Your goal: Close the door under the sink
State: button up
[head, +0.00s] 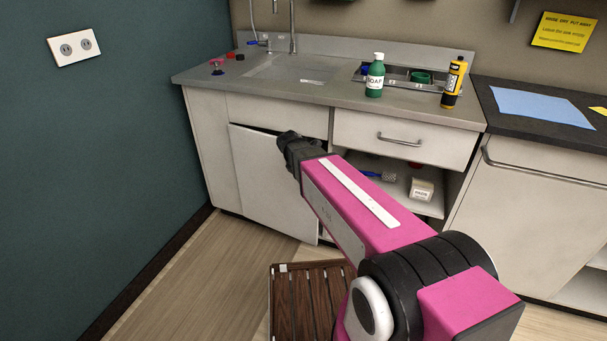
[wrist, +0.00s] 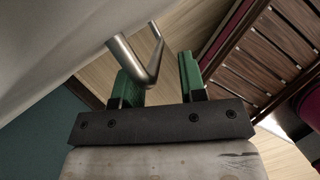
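The white door under the sink (head: 268,185) stands ajar, hinged at the left, its free right edge out from the cabinet. A dark gap shows along its top. In the wrist view, the pale door panel (wrist: 45,45) fills the upper left, and its metal bar handle (wrist: 122,53) reaches down between the two green fingers. My gripper (wrist: 156,65) is open around the handle. The handle is close to the left finger, with a clear gap to the right finger; contact cannot be told. In the head view my arm hides the handle and the fingertips.
A slatted wooden stool or rack (head: 310,295) stands on the floor in front of the door. The teal wall (head: 110,150) is at the left. A drawer (head: 400,138) and open shelf (head: 400,200) are right of the door. Floor (head: 200,270) to the left is clear.

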jog(key=v, duration=1)
jog(key=shift+s+r, duration=0.1)
